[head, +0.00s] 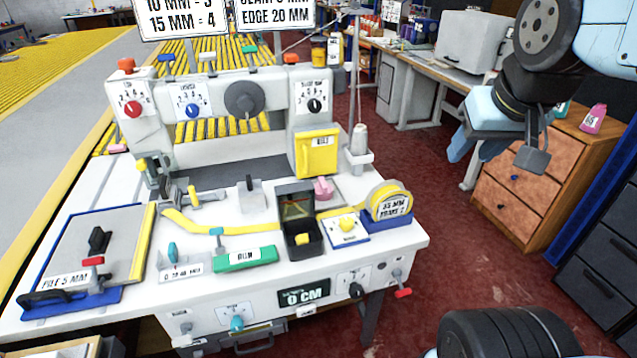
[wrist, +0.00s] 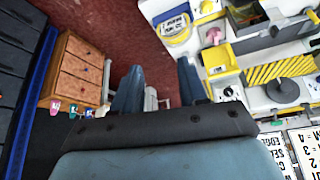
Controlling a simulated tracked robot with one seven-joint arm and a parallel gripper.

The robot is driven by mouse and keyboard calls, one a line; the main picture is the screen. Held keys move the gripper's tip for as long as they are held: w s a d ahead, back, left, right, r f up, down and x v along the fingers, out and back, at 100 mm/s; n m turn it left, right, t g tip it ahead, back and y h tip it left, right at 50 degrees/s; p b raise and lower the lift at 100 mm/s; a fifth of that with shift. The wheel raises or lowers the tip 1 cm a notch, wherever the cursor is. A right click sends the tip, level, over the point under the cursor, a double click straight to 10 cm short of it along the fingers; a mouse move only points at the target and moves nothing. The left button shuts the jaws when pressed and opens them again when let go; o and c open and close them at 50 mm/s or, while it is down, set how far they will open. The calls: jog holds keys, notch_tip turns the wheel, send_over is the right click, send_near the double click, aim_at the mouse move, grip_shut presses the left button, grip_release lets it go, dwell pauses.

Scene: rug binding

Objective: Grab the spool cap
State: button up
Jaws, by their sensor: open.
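No part is plainly marked as the spool cap. A white thread cone (head: 359,139) stands upright on a small bracket at the right end of the white binding machine, beside a tall thin rod; whether a separate cap sits on it is too small to tell. A dark round disc (head: 244,99) with a hub is on the machine's front; it also shows in the wrist view (wrist: 283,90). My gripper (head: 482,148) is open and empty, raised over the floor to the right of the machine. Its two blue fingers also show in the wrist view (wrist: 160,80), with nothing between them.
The machine's deck holds a yellow tape roll (head: 390,200), a black bin (head: 299,228), a pink piece (head: 323,188) and a green block (head: 245,258). Red floor lies between.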

jog(key=shift+o, duration=0.2)
jog(key=shift+o, duration=0.9)
jog(key=shift+w+a, duration=0.1)
jog(key=shift+o, duration=0.7)
jog(key=shift+w+a, duration=0.1)
jog(key=shift+w, duration=0.25)
jog(key=o, duration=0.6)
jog(key=shift+n+g+y, duration=0.3)
jog(key=shift+n+y, duration=0.1)
jog(key=shift+y, duration=0.1)
jog(key=w+a, duration=0.1)
jog(key=w, duration=0.1)
jog(key=w+a+f, duration=0.1)
jog(key=w, duration=0.4)
jog(key=shift+w+a+f, duration=0.3)
jog(key=shift+w+a, duration=0.1)
jog(key=w+a+f, duration=0.4)
jog(key=w, duration=0.4)
jog(key=shift+w+a+f+n+y, duration=0.15)
jog(key=shift+w+a+n+y, duration=0.15)
jog(key=shift+a, duration=0.05)
jog(key=n, duration=0.1)
send_near(323, 182)
jog(key=shift+g, duration=0.4)
jog(key=x, duration=0.5)
jog(key=shift+w+d+f, duration=0.15)
jog(key=shift+w, duration=0.2)
jog(key=shift+x, duration=2.65)
